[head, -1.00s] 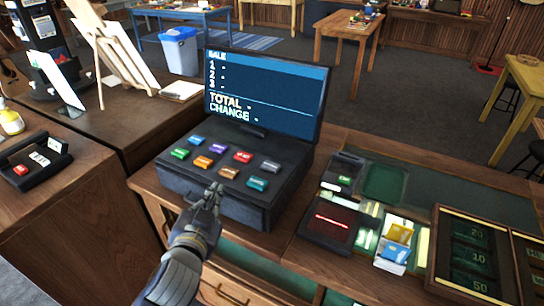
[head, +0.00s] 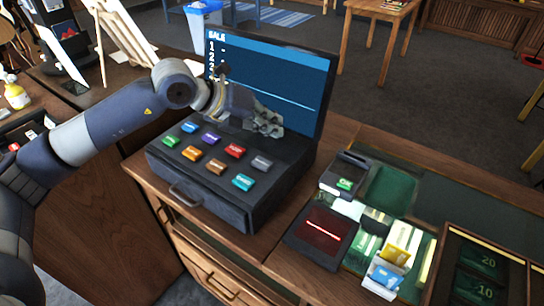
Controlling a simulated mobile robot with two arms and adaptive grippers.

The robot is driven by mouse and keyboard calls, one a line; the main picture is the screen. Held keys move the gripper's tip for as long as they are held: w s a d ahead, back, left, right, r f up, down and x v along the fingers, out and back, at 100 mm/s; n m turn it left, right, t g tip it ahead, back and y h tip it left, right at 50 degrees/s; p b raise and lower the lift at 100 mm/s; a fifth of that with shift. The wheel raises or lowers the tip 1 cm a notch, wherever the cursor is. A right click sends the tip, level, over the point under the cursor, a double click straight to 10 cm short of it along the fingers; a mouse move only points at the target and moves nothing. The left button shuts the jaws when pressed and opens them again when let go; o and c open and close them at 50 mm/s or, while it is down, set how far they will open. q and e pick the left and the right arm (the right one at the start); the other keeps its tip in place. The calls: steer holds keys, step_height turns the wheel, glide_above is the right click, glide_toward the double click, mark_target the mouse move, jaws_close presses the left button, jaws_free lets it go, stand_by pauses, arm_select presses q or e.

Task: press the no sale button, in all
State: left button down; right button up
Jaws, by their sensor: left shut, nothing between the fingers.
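The cash register (head: 205,205) stands on the wooden counter with its screen (head: 300,80) upright behind the keys. Its keys are green (head: 170,141), blue (head: 190,127), purple (head: 211,138), red (head: 235,150), grey (head: 261,163), orange (head: 191,154), brown (head: 217,167) and teal (head: 243,182). Their lettering is too small to read surely, so I cannot tell which is no sale. My left gripper (head: 268,125) is shut and empty, in front of the screen, behind and above the red and grey keys, apart from them. It hides part of the screen. My right gripper is not in view.
A card reader (head: 345,175), a dark pad with a red line (head: 325,230) and a card holder (head: 390,265) stand right of the register. A banknote tray (head: 490,250) lies farther right. An easel (head: 128,40) stands behind my left arm.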

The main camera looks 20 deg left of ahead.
arm_select(q)
steer(key=a+y, duration=0.1)
steer(key=a, duration=0.1)
steer(key=w+a, duration=0.1)
steer(key=shift+a+r+n+y, duration=0.1)
steer(key=shift+a+n+y, duration=0.2)
steer(key=shift+a+y, duration=0.1)
steer(key=b, duration=0.4)
glide_above(259, 160)
step_height(259, 160, down, 8)
steer(key=shift+r, duration=0.15)
steer(key=shift+f+b, duration=0.45)
steer(key=shift+f, duration=0.15)
stand_by(0.6)
steer(key=shift+f+b, duration=0.4)
steer(key=shift+b, duration=0.3)
